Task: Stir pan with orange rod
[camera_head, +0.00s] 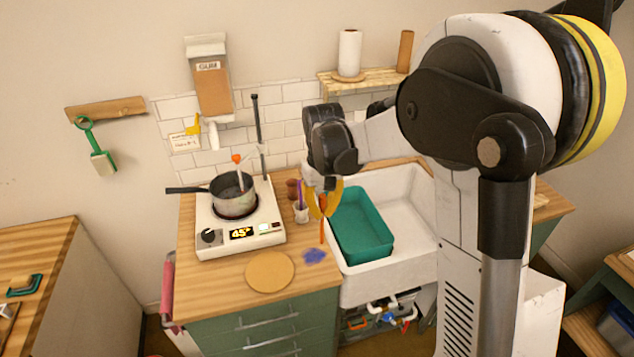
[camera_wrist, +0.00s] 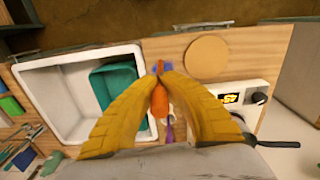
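My gripper (camera_head: 322,207) has yellow fingers and hangs above the counter's right part, beside the sink. Its fingers are closed around the orange rod (camera_head: 322,230), which points down. In the wrist view the orange rod (camera_wrist: 160,98) shows between the two converging fingers (camera_wrist: 160,75). The grey pan (camera_head: 232,203) sits on the white hot plate (camera_head: 210,243), left of my gripper and apart from it. A thin probe with an orange top (camera_head: 237,159) stands in the pan. The pan's contents are too small to tell.
A white cup (camera_head: 301,216) with a purple rod and brown jars (camera_head: 292,188) stand between pan and gripper. A black post (camera_head: 256,120) rises behind the pan; its handle (camera_head: 185,190) points left. A round cork mat (camera_head: 270,271) and blue patch (camera_head: 315,256) lie in front. A teal tub (camera_head: 360,230) is in the sink.

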